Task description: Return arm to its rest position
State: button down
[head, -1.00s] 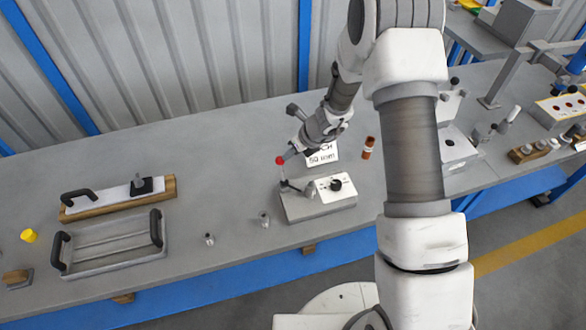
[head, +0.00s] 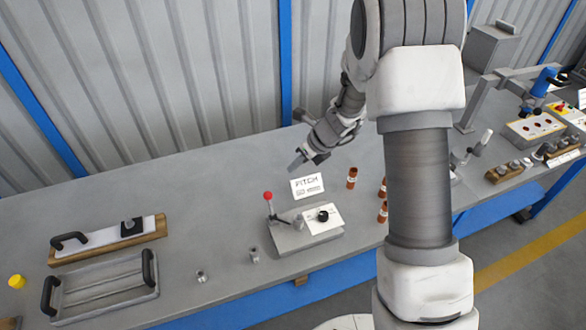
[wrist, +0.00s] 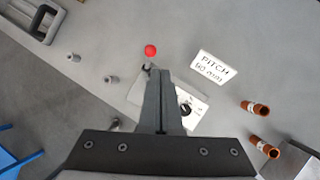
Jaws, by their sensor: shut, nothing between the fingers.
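My gripper (head: 300,163) is raised above the bench, behind and above the grey device (head: 290,238) with a red-knobbed lever (head: 268,196) and a black dial (head: 322,215). Its fingers are shut and empty. In the wrist view, the closed fingers (wrist: 160,80) cover part of the device, and the red knob (wrist: 150,50) shows just beyond their tips. My arm crosses the right half of the head view and hides part of the bench behind it.
A handled tray (head: 100,290) and a wooden-based fixture (head: 110,238) lie farther left. The back middle of the bench is clear.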

dwell(0.4)
jog(key=s+d+r+n, duration=0.1)
jog(key=s+r+n, duration=0.55)
jog(key=r, duration=0.25)
jog(key=s+r+n, duration=0.6)
jog(key=r+n, duration=0.2)
jog(key=r, duration=0.2)
jog(key=s+d+r+n+t+h, duration=0.1)
jog(key=s+d+r+n+h, duration=0.1)
jog(key=s+n, duration=0.4)
jog(key=s+d+r+n+t+h, duration=0.1)
jog(key=s+d+r+n+h, duration=0.2)
jog(key=s+n, duration=0.4)
jog(key=s+d+r, duration=0.1)
jog(key=s+d, duration=0.1)
jog(key=s, duration=0.1)
jog(key=shift+s+d, duration=0.25)
jog(key=shift+s, duration=0.05)
jog(key=shift+d, duration=0.15)
jog(key=shift+w, duration=0.15)
